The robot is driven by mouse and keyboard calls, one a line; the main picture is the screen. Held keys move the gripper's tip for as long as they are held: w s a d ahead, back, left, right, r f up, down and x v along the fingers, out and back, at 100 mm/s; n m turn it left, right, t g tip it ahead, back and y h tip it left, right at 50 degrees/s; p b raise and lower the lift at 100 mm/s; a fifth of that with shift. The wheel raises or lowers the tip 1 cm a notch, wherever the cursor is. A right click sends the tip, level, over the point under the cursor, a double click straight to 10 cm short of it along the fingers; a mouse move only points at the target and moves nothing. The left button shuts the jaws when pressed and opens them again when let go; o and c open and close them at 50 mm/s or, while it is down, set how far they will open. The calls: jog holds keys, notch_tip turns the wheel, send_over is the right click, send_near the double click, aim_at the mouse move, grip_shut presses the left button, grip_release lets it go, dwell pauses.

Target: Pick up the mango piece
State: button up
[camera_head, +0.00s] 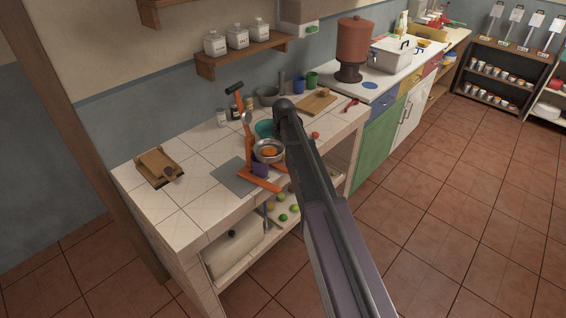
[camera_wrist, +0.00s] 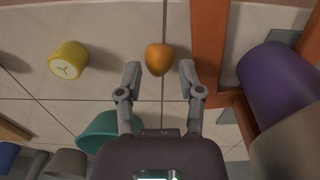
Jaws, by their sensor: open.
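The mango piece (camera_wrist: 159,58) is a small rounded orange lump with a slightly pointed end. In the wrist view it appears on the pale tiled counter, between and just beyond my fingertips. My gripper (camera_wrist: 159,70) is open, with one finger on each side of the mango piece and a visible gap on both sides. I cannot tell how far it is above the counter. In the head view my arm hides the gripper, and I cannot single out this mango piece.
In the wrist view, an orange frame (camera_wrist: 208,45) and a purple cup (camera_wrist: 275,80) stand close on the right. A metal bowl (camera_head: 268,159) holds something orange.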

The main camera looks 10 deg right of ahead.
jog(key=shift+f+b, duration=0.55)
jog(key=shift+f, duration=0.3)
jog(key=shift+c, duration=0.2)
jog(key=c, duration=0.4)
